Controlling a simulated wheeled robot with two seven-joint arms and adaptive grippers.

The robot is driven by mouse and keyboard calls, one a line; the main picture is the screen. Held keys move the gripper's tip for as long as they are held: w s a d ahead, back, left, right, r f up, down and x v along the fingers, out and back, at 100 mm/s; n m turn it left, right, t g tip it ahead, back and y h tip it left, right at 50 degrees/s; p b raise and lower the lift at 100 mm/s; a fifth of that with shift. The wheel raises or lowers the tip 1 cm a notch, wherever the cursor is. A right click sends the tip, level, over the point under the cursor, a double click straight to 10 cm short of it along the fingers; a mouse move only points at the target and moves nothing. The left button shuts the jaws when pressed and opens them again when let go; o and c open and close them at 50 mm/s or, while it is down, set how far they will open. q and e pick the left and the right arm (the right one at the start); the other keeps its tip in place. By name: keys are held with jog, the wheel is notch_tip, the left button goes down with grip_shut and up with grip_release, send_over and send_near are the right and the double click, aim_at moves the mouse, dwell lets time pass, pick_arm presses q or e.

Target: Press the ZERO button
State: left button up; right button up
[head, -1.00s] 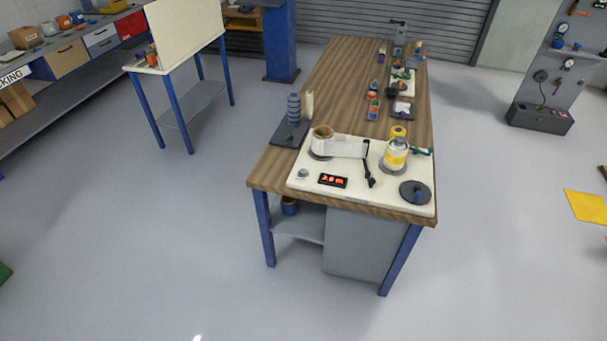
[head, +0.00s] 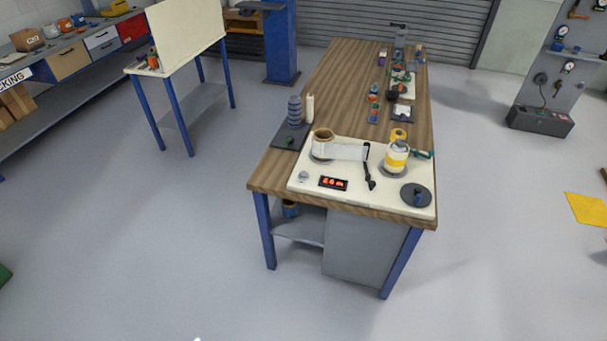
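A cream panel (head: 352,195) lies on the near end of the wooden bench. A small grey round button or knob (head: 303,176) sits at its front left; I cannot read any label, so I cannot tell if it is ZERO. Right of it is a black display (head: 333,183) with red digits too small to read. A roller with a brown core (head: 323,140) stands at the panel's back left, with a white film strip (head: 350,152) running right towards a yellow and white roller (head: 395,156). Neither of my grippers is in view.
A black lever (head: 369,170) and a dark disc (head: 416,194) with a blue knob are on the panel. A dark plate with a stacked grey spool (head: 294,111) is behind left. Several small items line the bench's far part. The floor in front is clear.

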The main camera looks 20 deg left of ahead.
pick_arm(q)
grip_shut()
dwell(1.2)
